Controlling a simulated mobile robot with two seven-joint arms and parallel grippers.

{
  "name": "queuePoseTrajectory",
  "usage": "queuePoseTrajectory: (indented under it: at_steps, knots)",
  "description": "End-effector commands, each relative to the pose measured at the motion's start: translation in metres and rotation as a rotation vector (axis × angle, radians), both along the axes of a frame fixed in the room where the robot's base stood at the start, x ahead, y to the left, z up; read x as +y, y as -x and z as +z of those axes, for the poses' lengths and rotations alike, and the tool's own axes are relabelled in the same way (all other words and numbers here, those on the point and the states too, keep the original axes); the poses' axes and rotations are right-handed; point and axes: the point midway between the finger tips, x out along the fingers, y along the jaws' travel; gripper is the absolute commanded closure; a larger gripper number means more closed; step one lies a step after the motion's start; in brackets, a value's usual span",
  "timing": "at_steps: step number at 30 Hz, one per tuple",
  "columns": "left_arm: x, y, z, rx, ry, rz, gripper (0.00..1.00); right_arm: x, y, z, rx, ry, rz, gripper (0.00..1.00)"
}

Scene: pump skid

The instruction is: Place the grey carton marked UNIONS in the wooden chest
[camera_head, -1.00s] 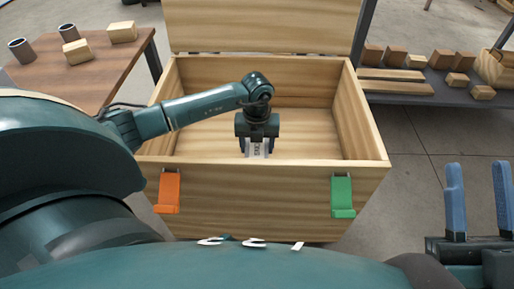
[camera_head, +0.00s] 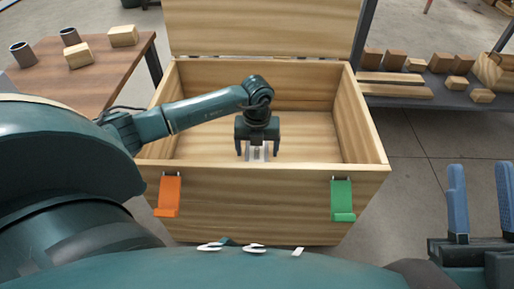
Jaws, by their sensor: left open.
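The wooden chest (camera_head: 262,198) stands in the middle with its lid (camera_head: 262,28) raised at the back. My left gripper (camera_head: 257,152) points down inside the chest opening, close behind the front wall. It is open, with a finger on each side of the small grey carton (camera_head: 257,153). Only the upper part of the carton shows; the front wall hides its lower part, and its marking is not readable. I cannot tell whether it rests on the chest floor. My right gripper (camera_head: 480,195) is open and empty at the lower right, with blue fingers apart.
An orange latch (camera_head: 168,195) and a green latch (camera_head: 342,200) hang on the chest front. A brown table (camera_head: 105,80) with wooden blocks and grey cylinders stands at left. A dark shelf (camera_head: 440,98) with several blocks stands at right. The chest floor right of the carton is clear.

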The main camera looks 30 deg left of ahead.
Motion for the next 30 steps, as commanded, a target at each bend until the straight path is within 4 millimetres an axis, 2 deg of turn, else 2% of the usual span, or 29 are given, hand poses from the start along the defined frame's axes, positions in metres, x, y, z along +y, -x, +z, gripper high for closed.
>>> queuePoseTrajectory:
  at_steps: [1,3,10,15,21,30]
  knots:
    - [0.0,-0.001,0.011,-0.003,-0.001,0.0,0.19,0.0,0.0,0.002,0.024,-0.002,0.0,0.64]
    - [0.001,-0.001,0.025,-0.003,-0.001,-0.001,0.19,0.001,0.001,-0.014,0.119,-0.011,-0.003,0.64]
    - [0.0,-0.001,0.076,-0.004,0.0,0.0,0.19,0.005,0.01,-0.042,0.35,-0.032,-0.006,0.64]
    - [0.0,-0.001,0.104,-0.003,-0.001,0.0,0.19,0.005,0.013,-0.051,0.41,-0.021,-0.019,0.64]
    - [0.0,0.0,0.117,-0.001,-0.001,0.0,0.19,0.003,0.012,-0.052,0.401,-0.003,-0.032,0.64]
    - [0.0,0.0,0.117,-0.001,-0.001,0.0,0.19,0.003,0.012,-0.053,0.399,0.0,-0.034,0.64]
